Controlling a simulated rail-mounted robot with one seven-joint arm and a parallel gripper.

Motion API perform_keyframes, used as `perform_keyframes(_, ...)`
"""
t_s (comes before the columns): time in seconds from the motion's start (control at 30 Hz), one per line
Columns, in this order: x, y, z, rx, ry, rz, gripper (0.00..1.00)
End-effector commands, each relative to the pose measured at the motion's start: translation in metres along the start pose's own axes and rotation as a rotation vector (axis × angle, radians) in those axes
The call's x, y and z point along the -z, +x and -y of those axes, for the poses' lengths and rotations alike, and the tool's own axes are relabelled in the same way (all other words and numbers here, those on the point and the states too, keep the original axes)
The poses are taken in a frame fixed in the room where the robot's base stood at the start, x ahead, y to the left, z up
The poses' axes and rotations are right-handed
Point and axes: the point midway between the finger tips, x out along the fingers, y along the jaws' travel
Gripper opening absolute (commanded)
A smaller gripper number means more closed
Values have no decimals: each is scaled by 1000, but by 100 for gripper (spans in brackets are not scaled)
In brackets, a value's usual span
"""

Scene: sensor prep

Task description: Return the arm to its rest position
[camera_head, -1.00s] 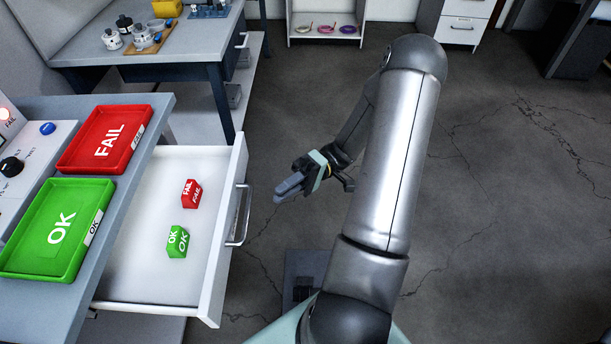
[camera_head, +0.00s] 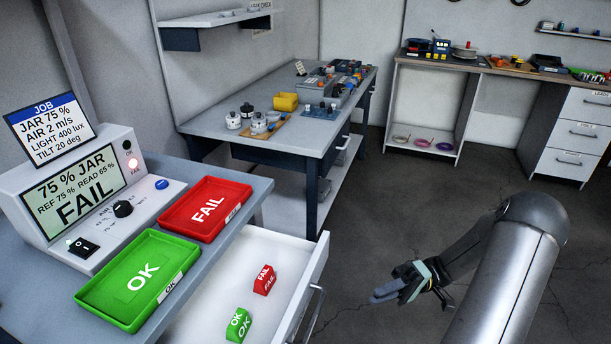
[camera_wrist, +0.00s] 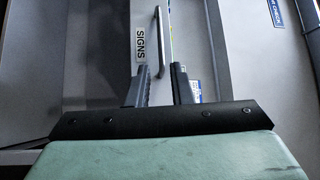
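My arm reaches up from the lower right in the head view. My gripper (camera_head: 374,297) hangs over the floor just right of the open drawer (camera_head: 309,267), apart from its handle (camera_head: 312,313). In the wrist view my gripper (camera_wrist: 158,85) shows two fingers with an empty gap between them. Behind them are a drawer front with a SIGNS label (camera_wrist: 140,43) and a metal handle (camera_wrist: 160,40). Inside the drawer lie a red FAIL block (camera_head: 264,280) and a green OK block (camera_head: 238,325).
A red FAIL tray (camera_head: 190,226) and a green OK tray (camera_head: 112,290) sit on the bench. The test box (camera_head: 80,195) reads FAIL beside a JOB sign (camera_head: 50,128). A second bench (camera_head: 235,125) and a shelf unit (camera_head: 425,120) stand behind. Floor right of the drawer is clear.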

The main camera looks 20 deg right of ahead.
Motion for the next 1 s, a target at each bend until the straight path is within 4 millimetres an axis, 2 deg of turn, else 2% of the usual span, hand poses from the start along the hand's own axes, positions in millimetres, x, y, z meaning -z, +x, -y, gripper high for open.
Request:
perform_keyframes(0.13,4,15,11,-65,56,56,20)
perform_keyframes(0.23,7,44,29,-209,170,156,20)
perform_keyframes(0.4,-2,103,66,-613,385,326,20)
perform_keyframes(0.53,-15,135,94,-948,465,367,20)
perform_keyframes(0.7,-32,164,131,-1344,437,297,20)
perform_keyframes(0.8,-39,176,150,-1514,367,205,20)
perform_keyframes(1.0,-46,189,173,-1672,224,28,20)
